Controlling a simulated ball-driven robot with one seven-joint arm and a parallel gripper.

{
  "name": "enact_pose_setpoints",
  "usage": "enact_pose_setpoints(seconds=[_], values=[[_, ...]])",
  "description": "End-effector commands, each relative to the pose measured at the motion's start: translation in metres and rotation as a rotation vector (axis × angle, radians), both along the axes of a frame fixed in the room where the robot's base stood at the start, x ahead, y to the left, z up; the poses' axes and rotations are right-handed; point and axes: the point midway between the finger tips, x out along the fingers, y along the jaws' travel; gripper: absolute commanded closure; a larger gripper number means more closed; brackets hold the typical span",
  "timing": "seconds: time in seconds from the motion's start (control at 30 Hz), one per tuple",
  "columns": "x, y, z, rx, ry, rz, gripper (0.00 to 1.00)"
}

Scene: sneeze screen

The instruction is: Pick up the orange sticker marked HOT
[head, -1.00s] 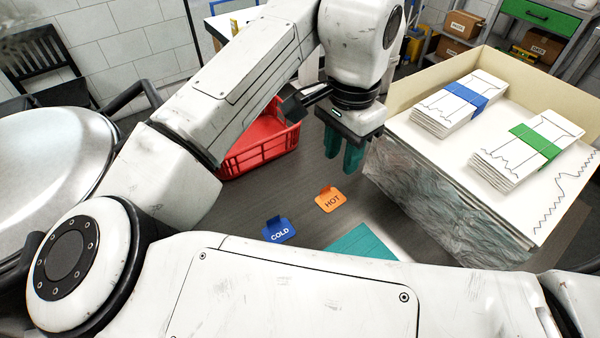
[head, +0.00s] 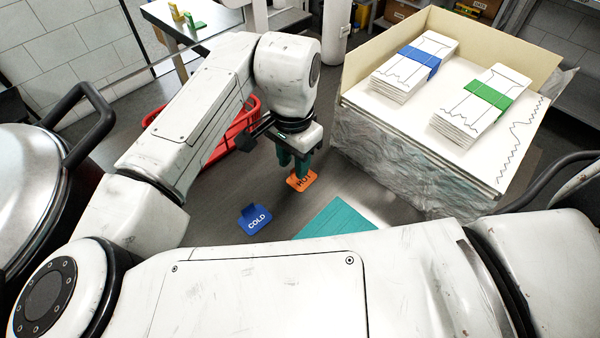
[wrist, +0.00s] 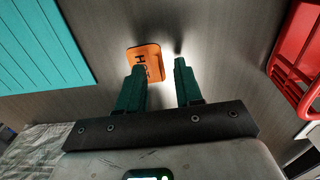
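The orange sticker marked HOT (head: 301,182) lies on the dark grey surface, with its upper part partly hidden by my gripper (head: 293,170). In the wrist view the orange sticker (wrist: 148,57) lies beyond the left fingertip, which covers part of its lettering. My gripper (wrist: 159,66) has its two green fingers apart, with nothing held between them. The sticker is mostly in line with the left finger, not centred in the gap. I cannot tell whether a fingertip touches it.
A blue sticker marked COLD (head: 254,219) lies to the lower left. A teal board (head: 335,219) lies at the lower right. A red crate (head: 233,135) stands behind the arm. A large open box (head: 400,165) with banded paper stacks stands right. A metal pot (head: 35,190) is at the left.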

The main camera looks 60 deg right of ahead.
Motion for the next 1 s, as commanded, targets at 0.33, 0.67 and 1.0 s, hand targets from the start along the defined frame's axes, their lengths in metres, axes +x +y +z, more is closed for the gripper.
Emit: enact_pose_setpoints(seconds=[0.33, 0.67, 1.0], values=[[-0.0003, 0.0, -0.0092, 0.0, 0.0, 0.0, 0.65], [-0.0002, 0.0, -0.009, 0.0, 0.0, 0.0, 0.96], [-0.0002, 0.0, -0.0089, 0.0, 0.0, 0.0, 1.0]])
